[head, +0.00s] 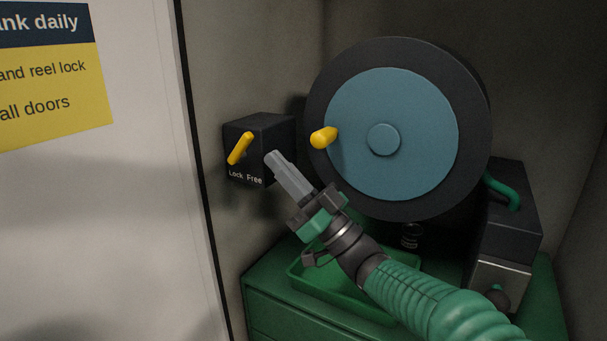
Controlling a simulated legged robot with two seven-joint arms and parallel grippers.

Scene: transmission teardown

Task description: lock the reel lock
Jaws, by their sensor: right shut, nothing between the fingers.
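The reel lock is a black box (262,133) on the wall, left of the reel, with the words "Lock" and "Free" along its lower front. Its yellow lever (240,149) is tilted, with its upper end to the right and its lower end to the left, above "Lock". The reel (392,134) is a large dark disc with a blue face and a yellow crank knob (323,137) on its left side. My right gripper (276,160) is shut and empty, its fingertips just right of the lever, near the box's lower right edge. I cannot tell whether it touches the box. My left gripper is not in view.
A green cabinet (262,302) with a green tray (300,276) stands below my right arm. A dark box with a green hose (506,191) is at the right. A white door panel (130,200) with a yellow and blue sign (50,75) fills the left.

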